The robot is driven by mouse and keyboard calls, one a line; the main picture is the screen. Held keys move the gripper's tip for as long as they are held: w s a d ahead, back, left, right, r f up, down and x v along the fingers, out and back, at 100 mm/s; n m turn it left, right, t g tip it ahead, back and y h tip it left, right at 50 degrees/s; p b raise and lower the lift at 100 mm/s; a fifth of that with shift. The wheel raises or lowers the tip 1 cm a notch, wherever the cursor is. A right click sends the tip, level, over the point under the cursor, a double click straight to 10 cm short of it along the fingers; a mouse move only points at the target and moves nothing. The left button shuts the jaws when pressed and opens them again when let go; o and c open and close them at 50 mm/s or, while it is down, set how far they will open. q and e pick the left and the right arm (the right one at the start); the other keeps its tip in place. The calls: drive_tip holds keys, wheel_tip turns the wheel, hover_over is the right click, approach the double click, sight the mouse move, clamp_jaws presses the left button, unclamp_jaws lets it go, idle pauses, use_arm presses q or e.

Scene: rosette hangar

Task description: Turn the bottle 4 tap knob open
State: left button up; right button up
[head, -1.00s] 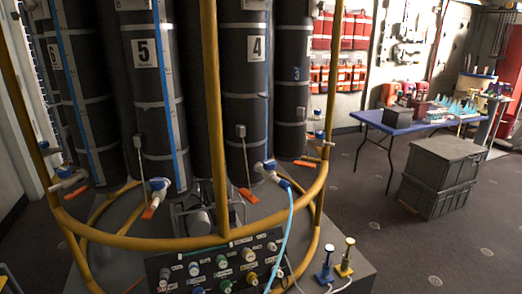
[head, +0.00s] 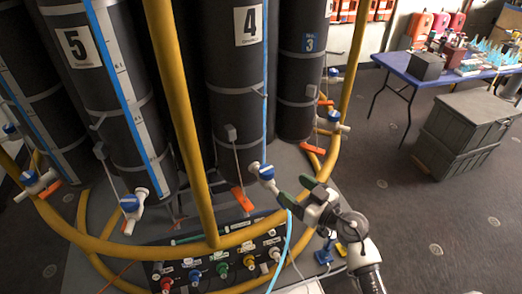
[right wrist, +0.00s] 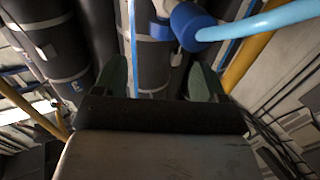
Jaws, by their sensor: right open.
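Bottle 4 (head: 236,85) is a tall black cylinder with a "4" label and a blue stripe. Its tap, with a blue knob (head: 266,172), sits low on its front, and a light blue hose (head: 284,250) hangs below it. My right gripper (head: 297,191) is open and empty, just right of and apart from the knob, its fingers pointing towards it. In the right wrist view the open fingers (right wrist: 160,78) show below the blue knob (right wrist: 190,27), which is at top right, off-centre and not between them. My left gripper is not in view.
A yellow ring rail (head: 245,236) and upright post (head: 182,120) stand in front of the bottles. A panel of coloured knobs (head: 222,270) is below. Bottle 5's tap (head: 130,205) is to the left. Grey crates (head: 465,130) and a blue table (head: 400,65) are at right.

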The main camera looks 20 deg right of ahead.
sight(272, 173)
drive_tip(key=w+a, duration=0.2)
drive_tip(key=shift+w+a+r, duration=0.1)
drive_tip(key=shift+w+r, duration=0.15)
drive_tip(key=shift+w, duration=0.05)
drive_tip(key=x, duration=0.5)
drive_tip(key=shift+w+f, duration=0.2)
drive_tip(key=shift+w, duration=0.25)
drive_tip(key=shift+w+a, duration=0.4)
drive_tip(key=shift+w, duration=0.05)
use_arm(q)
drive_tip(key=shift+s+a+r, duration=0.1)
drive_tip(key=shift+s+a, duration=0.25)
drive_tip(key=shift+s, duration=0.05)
use_arm(e)
drive_tip(key=shift+c, duration=0.7)
drive_tip(key=c, duration=0.8)
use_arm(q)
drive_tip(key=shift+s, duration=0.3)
